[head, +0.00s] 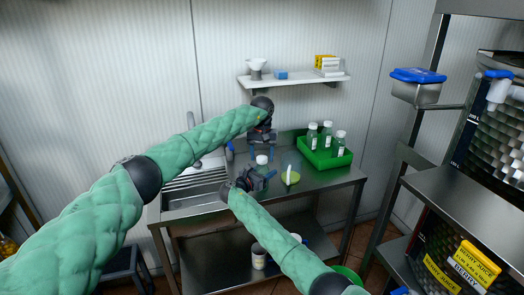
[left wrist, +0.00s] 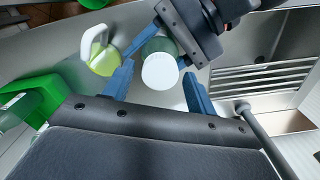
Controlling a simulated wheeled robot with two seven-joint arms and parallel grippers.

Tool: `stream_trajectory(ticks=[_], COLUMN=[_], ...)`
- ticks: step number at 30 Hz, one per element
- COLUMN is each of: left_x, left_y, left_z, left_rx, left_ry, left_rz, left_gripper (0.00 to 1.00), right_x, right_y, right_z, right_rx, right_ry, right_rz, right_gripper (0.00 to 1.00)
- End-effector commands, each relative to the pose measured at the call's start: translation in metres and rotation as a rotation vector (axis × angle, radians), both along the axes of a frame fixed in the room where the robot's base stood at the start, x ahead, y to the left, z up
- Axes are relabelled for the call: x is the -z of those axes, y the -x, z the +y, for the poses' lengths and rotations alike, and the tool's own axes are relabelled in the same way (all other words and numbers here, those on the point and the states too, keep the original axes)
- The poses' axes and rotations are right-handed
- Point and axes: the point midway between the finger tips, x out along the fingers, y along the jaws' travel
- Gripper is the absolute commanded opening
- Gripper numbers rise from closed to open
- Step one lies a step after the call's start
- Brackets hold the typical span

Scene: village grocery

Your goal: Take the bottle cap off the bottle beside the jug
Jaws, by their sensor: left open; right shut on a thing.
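The bottle has a white cap (head: 262,159) and a green body, and stands upright on the steel counter beside the jug. The jug (head: 292,178) has a white handle and yellow-green contents. My right gripper (head: 261,174) is shut on the bottle's body from the side. My left gripper (head: 262,151) points down from above the cap, open. In the left wrist view, the round white cap (left wrist: 160,72) lies between the left fingertips, with a gap visible on each side. The bottle's green body (left wrist: 158,46) shows behind it, between the right gripper's blue fingers. The jug (left wrist: 103,58) is close by.
A green crate (head: 338,162) with several white-capped bottles stands right of the jug. A sink (head: 190,199) is to the left with a tap. A wall shelf (head: 295,82) hangs above.

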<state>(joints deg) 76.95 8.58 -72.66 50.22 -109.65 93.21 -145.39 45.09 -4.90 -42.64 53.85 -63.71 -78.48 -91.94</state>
Motion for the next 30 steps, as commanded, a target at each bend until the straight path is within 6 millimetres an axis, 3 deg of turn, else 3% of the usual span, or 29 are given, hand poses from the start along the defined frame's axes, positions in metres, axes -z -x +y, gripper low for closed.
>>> stream_trajectory(ticks=[5,12,20,30], left_x=[-0.0003,-0.0004,-0.0006,-0.0015], left_y=[-0.0001,-0.0001,-0.0002,-0.0004], left_z=[0.0001,0.0003,0.0005,0.0012], left_rx=[0.0,0.0,-0.027,-0.45], left_ry=[0.0,0.0,0.0,-0.001], left_rz=[0.0,0.0,0.0,-0.002], left_gripper=[0.57,0.1,0.1,0.1], right_x=[0.0005,0.0005,0.0005,0.0006], right_y=[0.0001,0.0001,0.0001,0.0001], right_z=[0.0001,0.0001,-0.0001,-0.0001], right_rx=[0.0,0.0,0.0,0.0], right_ry=[0.0,0.0,0.0,-0.001], right_rz=[0.0,0.0,0.0,0.001], right_gripper=[0.0,0.0,0.0,0.0])
